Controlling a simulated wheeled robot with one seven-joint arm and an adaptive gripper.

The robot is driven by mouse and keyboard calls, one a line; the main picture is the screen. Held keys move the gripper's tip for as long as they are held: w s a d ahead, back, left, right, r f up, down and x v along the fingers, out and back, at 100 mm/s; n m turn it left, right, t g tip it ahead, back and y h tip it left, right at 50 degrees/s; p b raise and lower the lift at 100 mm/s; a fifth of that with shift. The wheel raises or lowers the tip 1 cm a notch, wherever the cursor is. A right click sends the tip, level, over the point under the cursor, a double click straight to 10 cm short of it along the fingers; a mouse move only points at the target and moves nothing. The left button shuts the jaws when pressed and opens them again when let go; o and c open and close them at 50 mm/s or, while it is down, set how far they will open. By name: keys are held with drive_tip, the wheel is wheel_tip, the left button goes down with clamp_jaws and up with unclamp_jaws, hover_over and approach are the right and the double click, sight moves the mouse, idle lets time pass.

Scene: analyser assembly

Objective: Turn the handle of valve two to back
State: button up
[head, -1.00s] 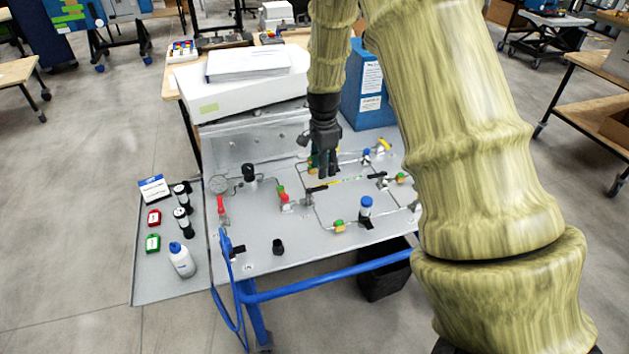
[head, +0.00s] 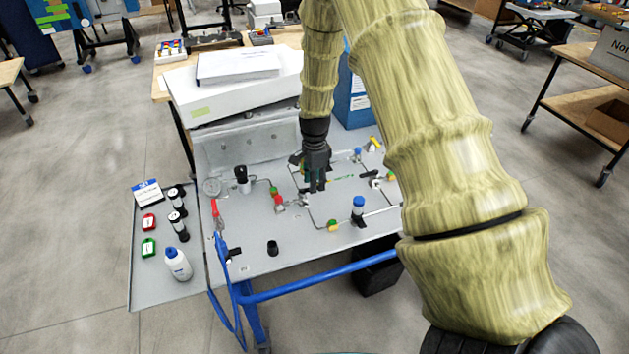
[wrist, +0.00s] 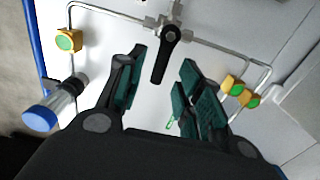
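In the wrist view a black lever handle (wrist: 166,50) sits on a metal valve body (wrist: 163,22) in the tubing line. The handle points down the picture toward my palm. My gripper (wrist: 163,62) is open, its green-padded fingers on either side of the handle with a visible gap to each. In the head view my gripper (head: 316,189) points down at the middle of the panel (head: 300,245) and hides most of this valve. No label shows that this is valve two.
A blue-capped cylinder (head: 358,208) and green-and-yellow fittings (head: 333,225) stand near my gripper. A red handle (head: 214,208) is at the panel's left. A side tray (head: 150,285) holds a bottle (head: 177,264). A white box (head: 240,95) stands behind.

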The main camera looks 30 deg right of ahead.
drive_tip(key=shift+f, duration=0.6)
clamp_jaws()
